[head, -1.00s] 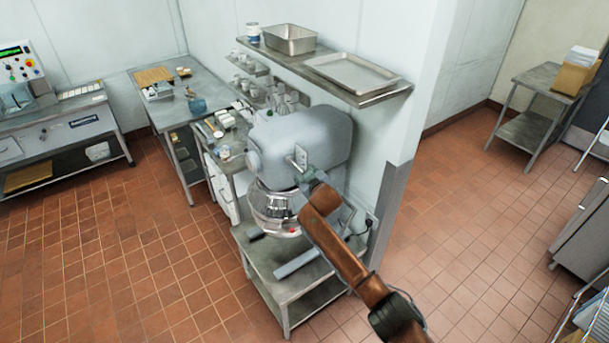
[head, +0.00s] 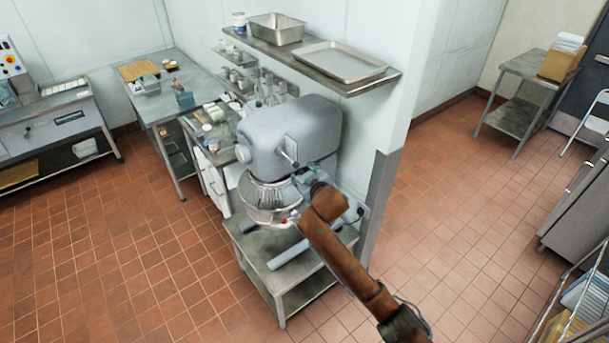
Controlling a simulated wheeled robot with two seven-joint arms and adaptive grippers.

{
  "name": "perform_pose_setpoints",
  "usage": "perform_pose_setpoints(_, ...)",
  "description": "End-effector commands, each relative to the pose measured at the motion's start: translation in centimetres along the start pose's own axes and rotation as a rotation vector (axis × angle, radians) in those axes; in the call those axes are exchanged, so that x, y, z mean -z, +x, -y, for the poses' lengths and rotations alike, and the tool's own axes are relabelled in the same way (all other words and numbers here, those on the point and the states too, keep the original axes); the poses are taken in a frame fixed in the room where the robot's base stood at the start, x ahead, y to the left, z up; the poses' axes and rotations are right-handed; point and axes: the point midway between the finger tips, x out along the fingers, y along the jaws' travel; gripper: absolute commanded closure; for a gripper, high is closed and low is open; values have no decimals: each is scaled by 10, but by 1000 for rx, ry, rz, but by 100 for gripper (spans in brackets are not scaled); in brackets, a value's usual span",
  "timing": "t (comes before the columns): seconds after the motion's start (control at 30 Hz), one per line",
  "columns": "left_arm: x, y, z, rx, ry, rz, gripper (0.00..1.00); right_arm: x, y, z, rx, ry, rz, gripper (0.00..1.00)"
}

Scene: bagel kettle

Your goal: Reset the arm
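My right arm comes in from the bottom right. Its gripper (head: 302,179) is at the front right of the grey stand mixer (head: 290,135), near the small lever on the mixer's side and above the wire-guarded bowl (head: 268,200). The gripper is small and partly hidden by my own wrist, so I cannot tell whether its fingers are open or shut, or whether it touches the mixer. Nothing held is visible. My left gripper is not in view.
The mixer stands on a low metal table (head: 262,240) beside a wall end. A wall shelf (head: 300,55) with a steel pan (head: 276,29) and a tray (head: 341,62) is above. Counters stand left, a steel table (head: 530,68) back right. Tiled floor is open on both sides.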

Motion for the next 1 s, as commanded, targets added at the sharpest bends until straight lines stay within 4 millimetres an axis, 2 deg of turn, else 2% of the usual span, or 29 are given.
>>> perform_pose_setpoints(0.2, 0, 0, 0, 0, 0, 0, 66, 0, -13, 0, 0, 0, 0, 63)
perform_pose_setpoints(0.67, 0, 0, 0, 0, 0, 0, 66, 0, -14, 0, 0, 0, 0, 63)
perform_pose_setpoints(0.73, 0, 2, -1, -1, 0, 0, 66, -7, -11, 1, 1, 3, 6, 63)
perform_pose_setpoints(0.77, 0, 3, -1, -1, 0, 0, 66, -13, -8, 1, 2, 7, 12, 63)
perform_pose_setpoints(0.87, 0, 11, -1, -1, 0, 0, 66, -51, 6, 5, 6, 27, 44, 63)
perform_pose_setpoints(0.97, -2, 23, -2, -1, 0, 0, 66, -112, 27, 13, 12, 60, 96, 63)
perform_pose_setpoints(1.0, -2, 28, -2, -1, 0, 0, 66, -141, 35, 16, 15, 76, 120, 63)
